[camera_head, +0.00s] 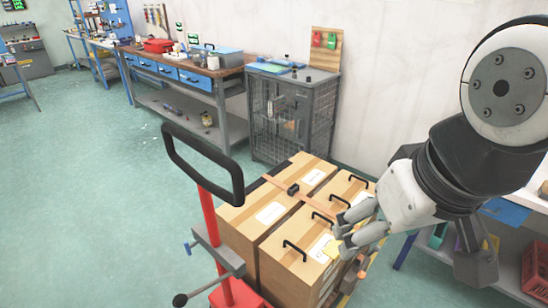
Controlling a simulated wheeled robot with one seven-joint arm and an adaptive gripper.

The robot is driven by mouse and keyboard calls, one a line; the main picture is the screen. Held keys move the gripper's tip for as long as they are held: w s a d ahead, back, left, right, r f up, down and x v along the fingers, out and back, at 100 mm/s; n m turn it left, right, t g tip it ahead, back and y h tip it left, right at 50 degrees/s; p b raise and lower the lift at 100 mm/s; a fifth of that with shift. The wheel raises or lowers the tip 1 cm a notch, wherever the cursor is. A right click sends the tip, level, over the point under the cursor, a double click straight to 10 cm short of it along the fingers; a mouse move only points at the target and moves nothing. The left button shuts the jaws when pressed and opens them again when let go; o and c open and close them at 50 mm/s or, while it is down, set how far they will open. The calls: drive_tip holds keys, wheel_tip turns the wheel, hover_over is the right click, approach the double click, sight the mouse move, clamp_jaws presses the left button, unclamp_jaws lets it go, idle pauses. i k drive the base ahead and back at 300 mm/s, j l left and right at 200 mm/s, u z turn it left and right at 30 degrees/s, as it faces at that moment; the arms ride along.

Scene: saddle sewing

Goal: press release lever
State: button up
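A red pallet-truck-like cart has a red mast (216,235) with a black loop handle (205,150) on top. A grey lever (207,287) with a black knob (180,300) sticks out low on the left of the mast. The frame does not show which of these is the release lever. My gripper (341,238) is to the right, over the front right of the cardboard boxes (285,222), well apart from the mast. Its two grey fingers are spread, with no object clearly held between them.
An orange strap with a black buckle (293,188) crosses the boxes, which have black handles. A wire-mesh cabinet (292,112) and a workbench (195,80) stand behind along the wall. A low shelf (505,230) is at the right. The green floor (90,220) at left is clear.

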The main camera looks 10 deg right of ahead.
sight(377, 248)
drive_tip(key=j+u, duration=0.15)
drive_tip(key=u, duration=0.2)
drive_tip(key=j+u, duration=0.15)
drive_tip(key=u, duration=0.15)
drive_tip(key=k+z, duration=0.2)
drive_tip(key=z, duration=0.25)
drive_tip(key=k+l+z, duration=0.15)
drive_tip(key=z, duration=0.25)
drive_tip(key=k+z, duration=0.1)
drive_tip(key=z, duration=0.5)
drive_tip(key=i+l, duration=0.2)
drive_tip(key=i, duration=0.3)
drive_tip(key=k, duration=0.95)
drive_tip(key=i+l+u, duration=0.1)
drive_tip(key=i, duration=0.2)
drive_tip(key=i+l, duration=0.15)
drive_tip(key=i, duration=0.15)
drive_tip(key=u, duration=0.05)
